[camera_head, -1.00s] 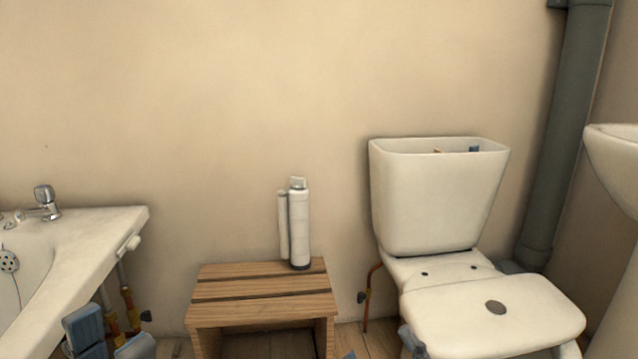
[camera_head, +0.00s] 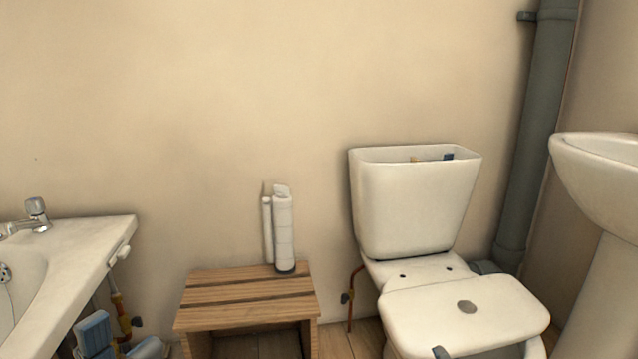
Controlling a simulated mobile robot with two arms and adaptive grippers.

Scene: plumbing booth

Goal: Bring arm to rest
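My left gripper (camera_head: 121,342) shows at the bottom left edge, low in front of the bathtub's end. Its two blue-grey finger pads stand apart with nothing seen between them, so it looks open and empty. The rest of the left arm is below the picture.
A bathtub (camera_head: 85,250) is left. A basin (camera_head: 600,180) and grey pipe (camera_head: 535,130) are right.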

